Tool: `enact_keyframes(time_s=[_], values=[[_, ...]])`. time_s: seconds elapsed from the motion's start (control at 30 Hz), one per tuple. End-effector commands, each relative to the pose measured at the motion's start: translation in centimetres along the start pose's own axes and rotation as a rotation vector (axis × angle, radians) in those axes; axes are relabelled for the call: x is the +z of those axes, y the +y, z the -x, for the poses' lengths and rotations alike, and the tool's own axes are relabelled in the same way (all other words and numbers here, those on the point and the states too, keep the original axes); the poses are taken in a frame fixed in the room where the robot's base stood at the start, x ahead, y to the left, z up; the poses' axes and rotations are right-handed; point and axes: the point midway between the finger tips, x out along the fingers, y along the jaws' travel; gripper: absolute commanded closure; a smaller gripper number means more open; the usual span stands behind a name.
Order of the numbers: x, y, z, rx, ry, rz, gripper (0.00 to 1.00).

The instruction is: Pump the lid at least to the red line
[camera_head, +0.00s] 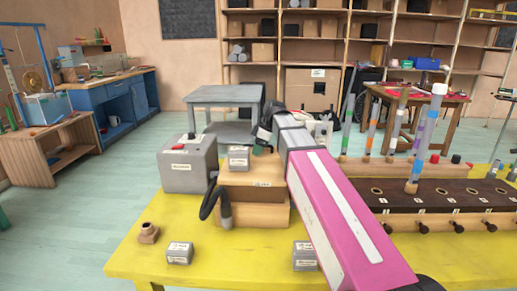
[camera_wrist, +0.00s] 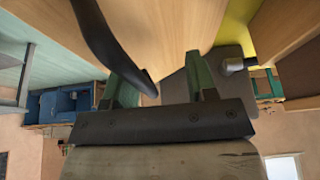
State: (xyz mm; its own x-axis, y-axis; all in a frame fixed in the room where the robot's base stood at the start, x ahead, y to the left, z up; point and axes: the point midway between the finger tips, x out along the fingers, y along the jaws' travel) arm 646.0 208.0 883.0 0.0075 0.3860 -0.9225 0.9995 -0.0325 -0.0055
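A wooden box (camera_head: 258,215) stands on the yellow table (camera_head: 130,262), with a darker wooden upper part like a lid (camera_head: 255,178). A black curved handle or strap (camera_head: 210,196) hangs at its left side. My gripper (camera_head: 262,142) is above the back of this lid, partly hidden by my pink arm. In the wrist view the two greenish fingers (camera_wrist: 160,85) stand apart beside a wooden surface (camera_wrist: 165,28). A black curved strip (camera_wrist: 108,45) passes in front of the left finger and ends in the gap; I cannot tell if it is touched. No red line shows.
A small grey labelled block (camera_head: 238,153) sits on the lid. A large grey box (camera_head: 187,165) is at left. Small blocks (camera_head: 179,253) and a brown fitting (camera_head: 149,233) lie in front. A dark rack with tubes (camera_head: 437,197) fills the right.

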Motion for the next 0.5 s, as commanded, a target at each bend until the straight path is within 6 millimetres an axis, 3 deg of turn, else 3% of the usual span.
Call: enact_keyframes(time_s=[0.33, 0.5], values=[[0.0, 0.6, 0.2, 0.004, -0.003, 0.001, 0.49], [0.0, 0.7, 1.7, 0.007, -0.002, 0.001, 0.49]])
